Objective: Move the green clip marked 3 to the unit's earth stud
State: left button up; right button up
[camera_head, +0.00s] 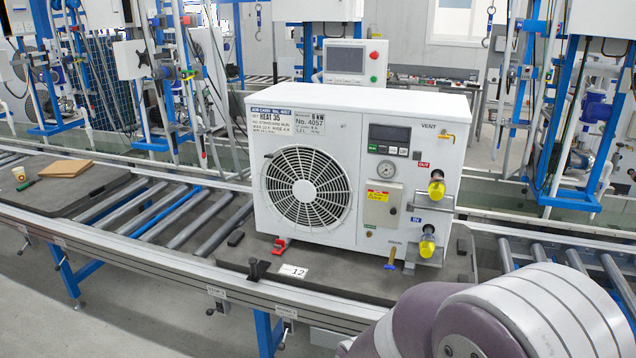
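The unit is a white pump box (345,165) with a round fan grille, standing upright on a dark board on the roller line. A small green mark (369,227) shows low on its front, below the grey cover box; I cannot tell whether the earth stud is there. I cannot make out a green clip marked 3. A small dark green item (27,184) lies on the left board, too small to identify. Neither gripper is in view; one of my arm links fills the lower right corner and hides part of the line there.
Two yellow-capped ports (436,188) stick out on the unit's right side. A red clamp (280,245), a black post (257,268) and a tag marked 12 (293,271) sit at its front edge. Bare rollers lie between the boards.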

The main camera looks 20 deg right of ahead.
aim_at(191, 74)
jog(key=i+j+u, duration=0.1)
jog(key=i+j, duration=0.2)
jog(key=i, duration=0.65)
jog(key=i+j+u, duration=0.15)
jog(key=i, duration=0.8)
jog(key=i+j+u, duration=0.1)
jog(key=i, duration=0.85)
